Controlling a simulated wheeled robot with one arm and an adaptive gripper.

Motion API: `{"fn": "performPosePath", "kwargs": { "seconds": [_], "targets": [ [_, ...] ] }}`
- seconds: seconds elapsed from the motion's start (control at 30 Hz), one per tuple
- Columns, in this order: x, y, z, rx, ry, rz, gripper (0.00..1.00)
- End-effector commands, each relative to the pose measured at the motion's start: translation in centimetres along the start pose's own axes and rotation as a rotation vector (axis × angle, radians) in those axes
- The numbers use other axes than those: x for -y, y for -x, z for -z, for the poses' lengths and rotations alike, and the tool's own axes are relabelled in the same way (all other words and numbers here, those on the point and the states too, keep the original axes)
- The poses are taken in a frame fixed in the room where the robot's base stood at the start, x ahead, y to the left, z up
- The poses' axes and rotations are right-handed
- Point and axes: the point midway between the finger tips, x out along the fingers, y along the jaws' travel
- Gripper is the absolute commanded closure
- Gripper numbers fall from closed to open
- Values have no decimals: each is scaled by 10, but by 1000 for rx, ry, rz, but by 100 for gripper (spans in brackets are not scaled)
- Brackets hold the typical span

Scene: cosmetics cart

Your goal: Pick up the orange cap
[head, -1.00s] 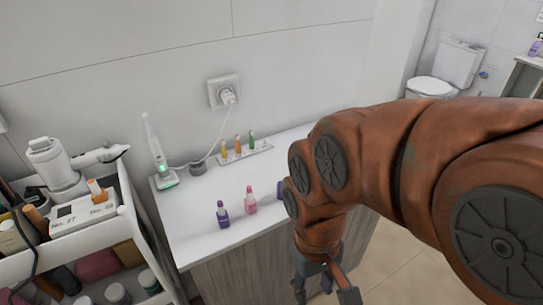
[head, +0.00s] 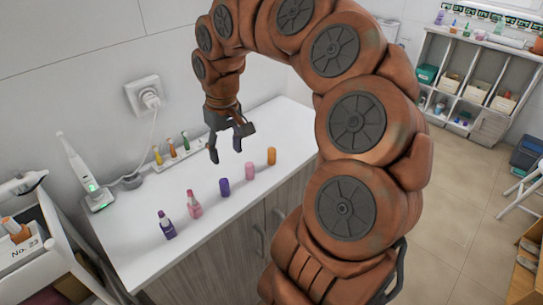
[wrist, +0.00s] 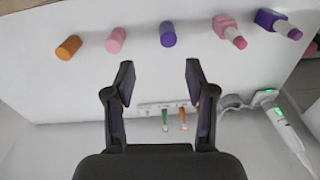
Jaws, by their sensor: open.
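The orange cap (head: 271,156) stands upright on the white counter (head: 150,222), at the right end of a row of caps and bottles. In the wrist view the orange cap (wrist: 68,47) is at the upper left, outside my fingers. My gripper (head: 226,155) is open and empty above the counter, left of the orange cap and behind the row. In the wrist view its two fingertips (wrist: 159,72) are spread apart with nothing between them.
A rack (head: 165,162) with slim coloured items and an electric toothbrush (head: 80,170) are at the wall.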

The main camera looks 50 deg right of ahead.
Motion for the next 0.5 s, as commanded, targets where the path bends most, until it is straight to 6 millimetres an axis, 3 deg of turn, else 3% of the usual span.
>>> {"fn": "performPosePath", "kwargs": {
  "seconds": [0.1,0.3,0.5],
  "targets": [
    [-58,-15,21,0,-113,-2,45],
    [-132,-37,24,19,-265,-21,45],
    [-159,-49,20,33,-323,-30,45]
  ]
}}
